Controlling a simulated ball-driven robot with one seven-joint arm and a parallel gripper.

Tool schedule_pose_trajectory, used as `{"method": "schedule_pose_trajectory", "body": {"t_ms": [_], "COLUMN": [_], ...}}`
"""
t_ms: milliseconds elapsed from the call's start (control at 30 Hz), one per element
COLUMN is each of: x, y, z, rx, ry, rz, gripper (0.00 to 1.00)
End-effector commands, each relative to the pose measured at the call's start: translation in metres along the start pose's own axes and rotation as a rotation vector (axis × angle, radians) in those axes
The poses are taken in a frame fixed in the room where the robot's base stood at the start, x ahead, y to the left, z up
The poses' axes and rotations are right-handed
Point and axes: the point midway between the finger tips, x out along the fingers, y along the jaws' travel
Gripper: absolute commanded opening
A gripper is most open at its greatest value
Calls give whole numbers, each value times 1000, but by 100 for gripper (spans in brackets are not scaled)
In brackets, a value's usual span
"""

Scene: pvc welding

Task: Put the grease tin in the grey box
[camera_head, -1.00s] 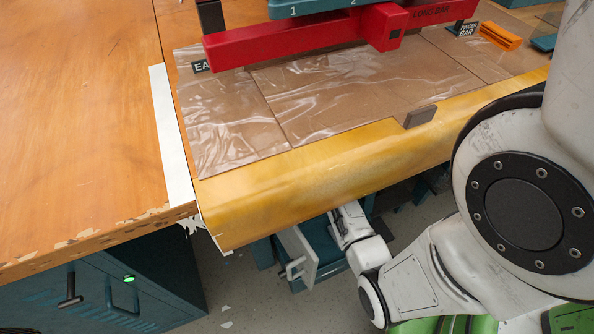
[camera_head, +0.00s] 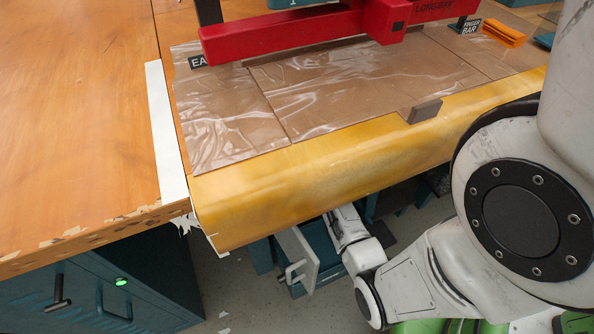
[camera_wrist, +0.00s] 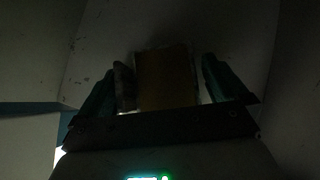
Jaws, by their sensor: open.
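In the dark wrist view my gripper (camera_wrist: 162,66) is open, with its two teal fingers spread apart. A dim brown-amber block-like shape (camera_wrist: 167,80) shows between the fingers, with a darker piece beside its left side. I cannot tell whether this is the grease tin or whether the fingers touch it. In the head view my arm reaches down under the front of the bench, and my gripper is hidden there. I cannot make out a grey box for certain. A pale grey panel with a handle (camera_head: 297,260) stands below the bench edge.
The bench's rounded yellow front edge (camera_head: 330,180) overhangs my forearm. Clear film (camera_head: 350,90) and a red bar (camera_head: 300,35) lie above it. A teal cabinet (camera_head: 150,285) with a green light stands at lower left. Pale surfaces closely surround my gripper.

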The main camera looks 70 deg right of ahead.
Motion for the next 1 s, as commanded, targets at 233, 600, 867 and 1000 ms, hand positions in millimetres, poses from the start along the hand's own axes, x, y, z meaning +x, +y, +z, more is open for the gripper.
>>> {"method": "schedule_pose_trajectory", "body": {"t_ms": [233, 600, 867, 1000], "x": [-22, -72, -76, -76], "y": [0, 0, 0, 0], "z": [3, 2, 0, 0], "rx": [1, 0, 0, 0], "ry": [-1, 0, 0, 0], "rz": [-1, 0, 0, 0], "gripper": [100, 100, 100, 100]}}
